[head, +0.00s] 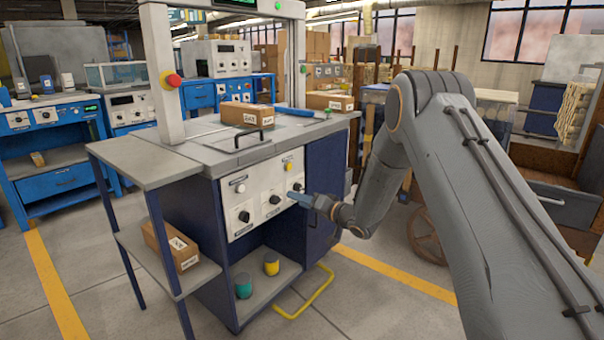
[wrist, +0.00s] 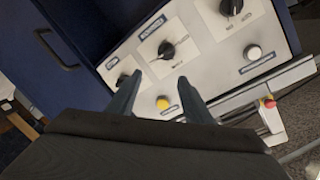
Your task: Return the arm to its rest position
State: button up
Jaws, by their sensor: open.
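My arm (head: 440,130) reaches in from the right in the head view, bent down toward the front of a blue and white workstation. My gripper (head: 292,196) is at the right part of the white control panel (head: 237,207), close to a black knob there. In the wrist view my gripper (wrist: 158,92) is open, its two fingers apart with nothing between them. Black knobs (wrist: 181,48) and a yellow button (wrist: 163,103) show on the panel beyond the fingers. Whether a fingertip touches the panel cannot be told.
The worktop carries cardboard boxes (head: 247,114) and a blue-handled tool (head: 303,112). A side shelf (head: 192,274) holds another box. A teal cup (head: 243,284) and a yellow cup (head: 271,262) stand below the panel. A yellow floor rail (head: 306,300) juts out in front. Open floor lies in the foreground.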

jog(key=s+d+r+g+h, duration=0.1)
jog(key=s+d+r+h, duration=0.25)
jog(key=s+r, duration=0.2)
jog(key=s+d+r+g+h, duration=0.1)
jog(key=s+d+r+h, duration=0.1)
jog(key=s+r+h, duration=0.4)
jog(key=s+d+n+g, duration=0.1)
jog(key=s+g, duration=0.2)
jog(key=s, duration=1.1)
jog(key=s+d+n+g+h, duration=0.15)
jog(key=s+g, duration=0.25)
jog(key=s, duration=1.1)
jog(key=s+d+n+g, duration=0.1)
jog(key=s+d+g, duration=0.15)
jog(key=s, duration=1.15)
jog(key=d+r+m+p, duration=0.3)
jog(key=d+r+p, duration=0.6)
jog(key=p, duration=1.2)
notch_tip(320, 180, up, 3)
jog(key=shift+d+r, duration=0.1)
jog(key=shift+d, duration=0.1)
